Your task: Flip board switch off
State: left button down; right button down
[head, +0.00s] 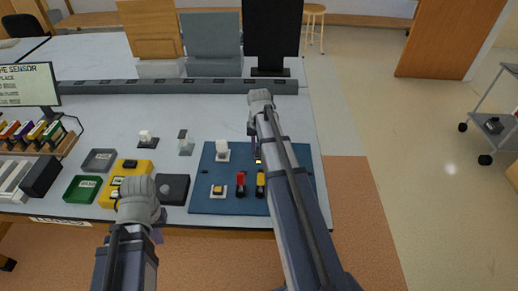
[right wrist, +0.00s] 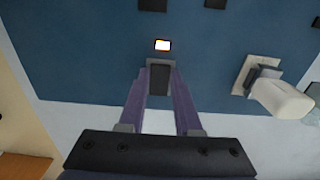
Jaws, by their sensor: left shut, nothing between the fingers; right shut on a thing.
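The blue board (head: 203,203) lies on the table near its front right corner. My right gripper (head: 255,150) is over its right part, with its fingers mostly hidden by the arm in the head view. In the right wrist view my right gripper (right wrist: 160,75) is shut on a small dark piece, the board switch (right wrist: 159,82). A small lit indicator (right wrist: 162,45) glows just beyond the fingertips; it also shows in the head view (head: 257,161). My left gripper (head: 157,236) is low at the table's front edge, shut and empty, partly hidden by its wrist.
A white-topped part (right wrist: 280,98) stands on the board beside my right gripper. Red (head: 240,181) and yellow (head: 260,180) parts and a button (head: 217,190) sit near the board's front. A yellow box (head: 124,172) and dark box (head: 174,189) lie left of it.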

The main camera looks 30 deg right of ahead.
jog(key=shift+w+d+g+y, duration=0.2)
jog(key=shift+w+g+y, duration=0.1)
jog(key=shift+w+g, duration=0.15)
jog(key=shift+d+g+y, duration=0.1)
jog(key=shift+g+y, duration=0.2)
jog(key=shift+g, duration=0.25)
jog(key=shift+s+g+b, duration=0.1)
jog(key=shift+g+b, duration=0.2)
jog(key=shift+r, duration=0.1)
jog(key=c, duration=0.6)
grip_release()
